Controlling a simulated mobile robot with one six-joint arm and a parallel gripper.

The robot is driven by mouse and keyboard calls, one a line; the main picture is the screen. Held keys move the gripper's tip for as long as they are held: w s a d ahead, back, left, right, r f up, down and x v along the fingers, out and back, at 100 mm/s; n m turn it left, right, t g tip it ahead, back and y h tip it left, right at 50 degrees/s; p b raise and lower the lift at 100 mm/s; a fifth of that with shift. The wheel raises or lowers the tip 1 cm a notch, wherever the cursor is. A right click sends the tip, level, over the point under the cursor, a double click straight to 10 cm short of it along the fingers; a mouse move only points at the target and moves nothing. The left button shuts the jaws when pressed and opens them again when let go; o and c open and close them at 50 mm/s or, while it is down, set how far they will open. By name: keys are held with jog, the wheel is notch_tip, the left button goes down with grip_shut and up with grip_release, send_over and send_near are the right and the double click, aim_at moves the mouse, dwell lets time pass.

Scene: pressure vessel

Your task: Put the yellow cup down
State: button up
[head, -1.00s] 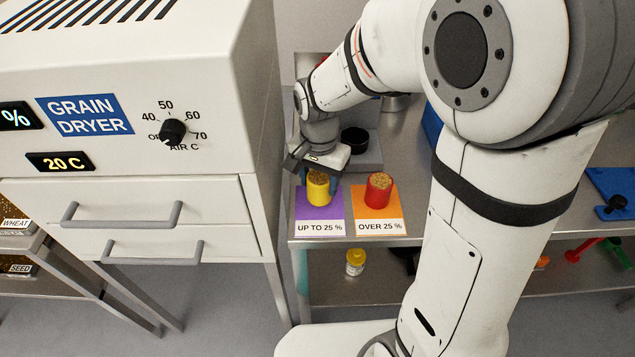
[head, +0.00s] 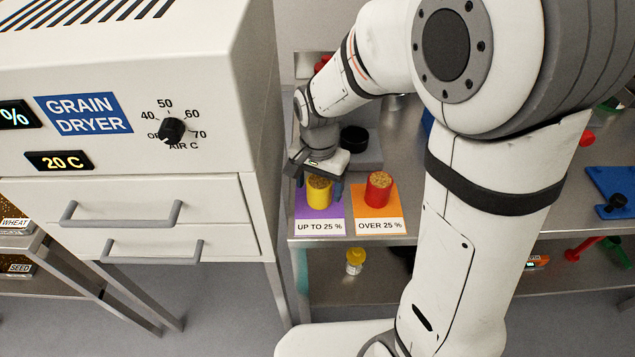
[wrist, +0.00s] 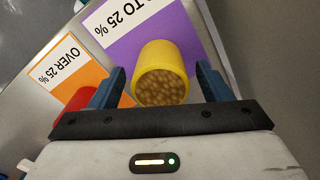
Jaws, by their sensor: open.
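The yellow cup (head: 319,193), full of grain, stands upright on the purple "UP TO 25 %" card (head: 305,213) on the metal bench. My gripper (head: 321,183) is just above and around it, with its blue fingers spread. In the wrist view the yellow cup (wrist: 163,75) sits between the two open fingers (wrist: 162,88), with a visible gap on each side. The purple card (wrist: 135,40) shows under and beyond the cup.
A red cup (head: 378,190) of grain stands on the orange "OVER 25 %" card (head: 390,215), close to the right. A black round item (head: 354,139) is behind. The grain dryer (head: 140,130) stands to the left. A yellow-capped jar (head: 355,262) is on the lower shelf.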

aim_at(319, 182)
notch_tip(319, 182, up, 12)
jog(key=s+d+n+t, duration=0.2)
jog(key=s+d+n, duration=0.3)
jog(key=s+d, duration=0.7)
jog(key=shift+f+n+t, duration=0.4)
jog(key=shift+f, duration=0.05)
jog(key=shift+s+d, duration=0.1)
dwell(0.8)
